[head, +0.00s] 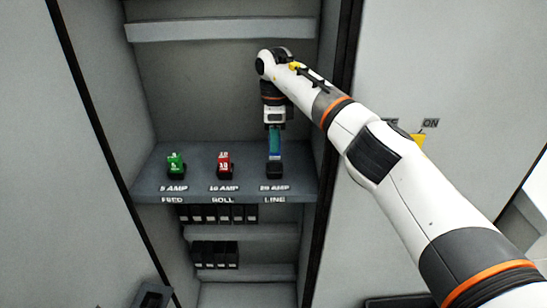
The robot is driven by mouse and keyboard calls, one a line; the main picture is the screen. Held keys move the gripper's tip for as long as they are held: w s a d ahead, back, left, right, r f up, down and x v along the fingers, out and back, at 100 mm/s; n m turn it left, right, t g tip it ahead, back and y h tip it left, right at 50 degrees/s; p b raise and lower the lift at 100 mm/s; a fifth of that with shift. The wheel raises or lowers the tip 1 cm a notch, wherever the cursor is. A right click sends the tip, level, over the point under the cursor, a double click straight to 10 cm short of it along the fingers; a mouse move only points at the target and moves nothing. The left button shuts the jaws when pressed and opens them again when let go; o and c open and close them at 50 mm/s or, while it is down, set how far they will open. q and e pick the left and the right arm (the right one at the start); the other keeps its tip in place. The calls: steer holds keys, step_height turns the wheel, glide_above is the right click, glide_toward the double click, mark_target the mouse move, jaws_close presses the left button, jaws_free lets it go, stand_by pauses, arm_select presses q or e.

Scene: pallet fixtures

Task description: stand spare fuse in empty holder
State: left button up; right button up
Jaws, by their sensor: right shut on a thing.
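My right gripper (275,150) comes down from above, pointing straight down over the holder at the right end of the shelf. It is shut on a blue-teal fuse (275,140), held upright between the fingers. The black LINE holder (274,170) is directly below; the fingers hide the fuse's lower end, so I cannot tell whether it touches the holder. A green fuse (176,162) stands in the FEED holder and a red fuse (224,162) stands in the ROLL holder. My left gripper is not in view.
The grey shelf (150,184) sits inside an open cabinet with side walls close by. Rows of black blocks (215,254) sit on lower shelves. A grey bar (220,29) crosses above. A dark open box (152,296) shows at the bottom edge.

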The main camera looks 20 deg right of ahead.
mark_target(275, 157)
steer(key=shift+s+f, duration=0.1)
steer(key=shift+f, duration=0.75)
step_height(275, 157, down, 4)
steer(key=shift+r+p, duration=0.1)
steer(key=shift+p, duration=0.8)
steer(key=shift+f, duration=0.25)
steer(key=o, duration=1)
